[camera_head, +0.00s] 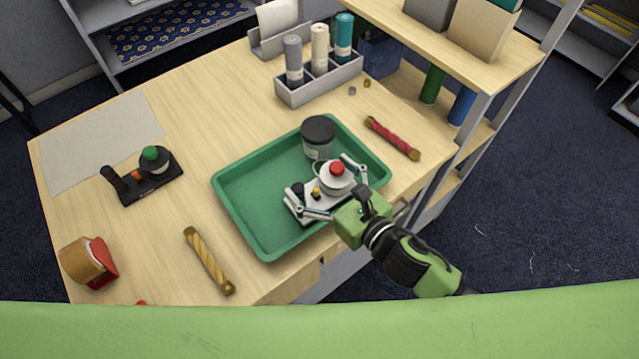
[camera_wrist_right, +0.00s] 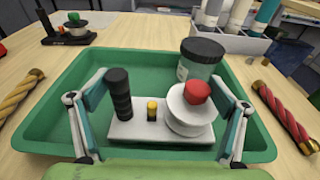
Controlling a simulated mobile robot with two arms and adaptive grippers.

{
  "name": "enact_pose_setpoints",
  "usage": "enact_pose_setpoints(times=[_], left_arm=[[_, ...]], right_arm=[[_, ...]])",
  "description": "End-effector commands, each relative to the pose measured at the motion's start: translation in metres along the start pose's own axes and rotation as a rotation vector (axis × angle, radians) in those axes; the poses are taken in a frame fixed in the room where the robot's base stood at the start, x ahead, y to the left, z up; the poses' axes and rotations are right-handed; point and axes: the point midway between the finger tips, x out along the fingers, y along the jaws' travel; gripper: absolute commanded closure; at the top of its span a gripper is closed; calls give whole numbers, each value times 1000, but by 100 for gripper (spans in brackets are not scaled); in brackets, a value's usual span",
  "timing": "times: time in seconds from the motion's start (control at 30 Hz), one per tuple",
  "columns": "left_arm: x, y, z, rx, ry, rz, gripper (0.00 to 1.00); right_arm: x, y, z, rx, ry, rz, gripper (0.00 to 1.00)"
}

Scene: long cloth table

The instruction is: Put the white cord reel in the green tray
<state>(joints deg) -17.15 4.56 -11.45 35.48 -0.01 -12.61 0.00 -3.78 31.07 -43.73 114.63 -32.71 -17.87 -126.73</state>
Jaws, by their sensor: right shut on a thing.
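The white cord reel (camera_head: 334,181) has a white base, a white spool with a red knob, a black post and a small yellow peg. It is upright over the near right part of the green tray (camera_head: 258,246). My right gripper (camera_head: 322,188) is shut on it, one finger at each end of the base. In the right wrist view the reel's base (camera_wrist_right: 150,135) shows between the fingers, above the tray's floor. I cannot tell whether its underside touches the floor. My left gripper is not in view.
A dark-lidded jar (camera_head: 318,138) stands in the tray behind the reel. A red twisted rope (camera_head: 392,138) lies right of the tray, a yellow one (camera_head: 208,260) left of it. A black reel (camera_head: 150,175) sits further left. A grey rack (camera_head: 320,83) holds rolls. The tray's left half is empty.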

Motion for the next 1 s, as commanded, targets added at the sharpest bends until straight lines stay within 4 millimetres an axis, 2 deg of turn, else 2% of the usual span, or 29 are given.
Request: enact_pose_setpoints(times=[0.03, 0.4, 0.43, 0.8, 0.87, 1.0], left_arm=[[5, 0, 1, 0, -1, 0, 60], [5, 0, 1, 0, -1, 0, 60], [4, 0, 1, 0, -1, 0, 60], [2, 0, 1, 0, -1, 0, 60], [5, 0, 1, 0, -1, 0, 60], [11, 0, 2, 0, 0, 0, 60]], right_arm=[[1, 0, -3, 0, -3, 0, 51], [1, 0, -5, 0, -2, 1, 51], [1, 0, -4, 0, 0, 0, 1], [-1, 0, -1, 0, 0, 0, 0], [-7, 0, -4, 0, 2, 0, 0], [-32, 1, -6, -1, 3, 2, 0]])
